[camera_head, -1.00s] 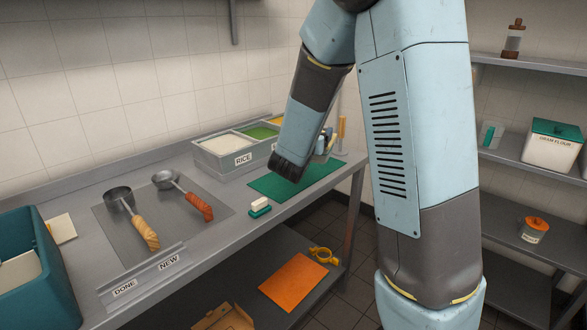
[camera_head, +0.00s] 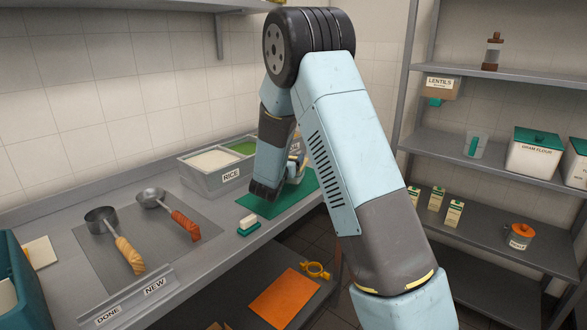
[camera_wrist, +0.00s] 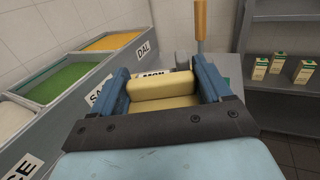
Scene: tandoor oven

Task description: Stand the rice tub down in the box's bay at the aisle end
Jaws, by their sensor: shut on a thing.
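My gripper (camera_wrist: 160,74) is shut on a cream block-like piece (camera_wrist: 161,87) between its blue fingers in the wrist view. A partly hidden printed label shows just behind it; I cannot tell whether this piece belongs to a tub. In the head view my gripper is mostly hidden by my wrist, over the green mat (camera_head: 250,203) beside the grey box. The box (camera_head: 207,182) has a white-filled bay labelled RICE (camera_head: 231,174), then a green-filled one (camera_head: 240,147). The wrist view also shows a yellow-filled bay (camera_wrist: 110,41) labelled DAL at the far end. No separate rice tub is clearly visible.
A green-and-white block (camera_head: 248,227) lies at the mat's near edge. Two ladles (camera_head: 127,252) (camera_head: 182,222) lie on a grey sheet to the left. An upright wooden handle (camera_wrist: 201,20) stands beyond my gripper. Shelves (camera_head: 480,155) stand right, across the aisle.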

